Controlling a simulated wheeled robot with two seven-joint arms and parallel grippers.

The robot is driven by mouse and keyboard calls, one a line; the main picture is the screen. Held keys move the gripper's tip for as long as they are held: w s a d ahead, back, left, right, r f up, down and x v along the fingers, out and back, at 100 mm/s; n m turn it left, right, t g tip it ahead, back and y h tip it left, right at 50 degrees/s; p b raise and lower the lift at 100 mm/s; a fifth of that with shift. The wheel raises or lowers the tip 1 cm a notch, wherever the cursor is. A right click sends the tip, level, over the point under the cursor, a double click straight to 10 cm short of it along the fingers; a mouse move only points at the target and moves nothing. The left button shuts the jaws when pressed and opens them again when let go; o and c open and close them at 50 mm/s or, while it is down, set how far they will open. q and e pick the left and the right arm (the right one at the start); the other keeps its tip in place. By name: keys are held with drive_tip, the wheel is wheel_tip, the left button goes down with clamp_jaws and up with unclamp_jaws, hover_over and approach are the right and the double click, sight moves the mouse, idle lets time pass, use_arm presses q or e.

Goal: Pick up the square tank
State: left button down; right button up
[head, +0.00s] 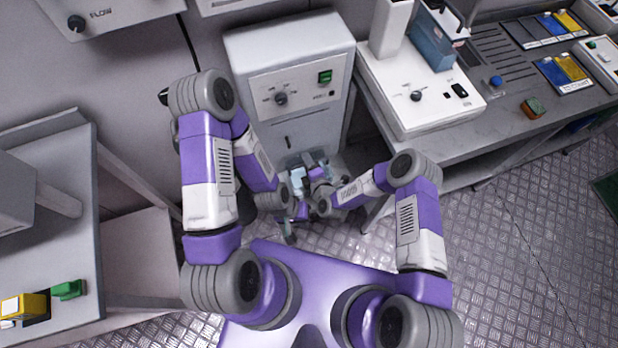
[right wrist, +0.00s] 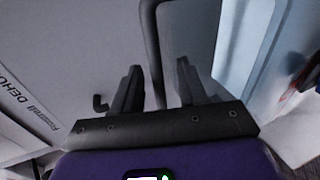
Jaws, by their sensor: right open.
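A pale blue, see-through block, which looks like the square tank (head: 297,174), shows low in front of the grey cabinet in the head view, partly hidden by my grippers. A pale blue face at the right of the right wrist view (right wrist: 245,45) may be the same tank. My right gripper (right wrist: 157,85) is open, its two dark fingers apart in front of a grey panel with a dark edge between them. It is small beside the block in the head view. My left gripper (head: 289,232) is lower, near the floor; its jaws are too small to read.
The grey cabinet (head: 292,75) has a knob and a green switch. A bench (head: 520,120) with a white instrument (head: 425,115) stands at right. A grey table (head: 75,215) stands at left. Open metal floor (head: 510,270) lies at lower right.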

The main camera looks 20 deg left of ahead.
drive_tip(key=shift+w+a, duration=0.1)
clamp_jaws()
idle(1.3)
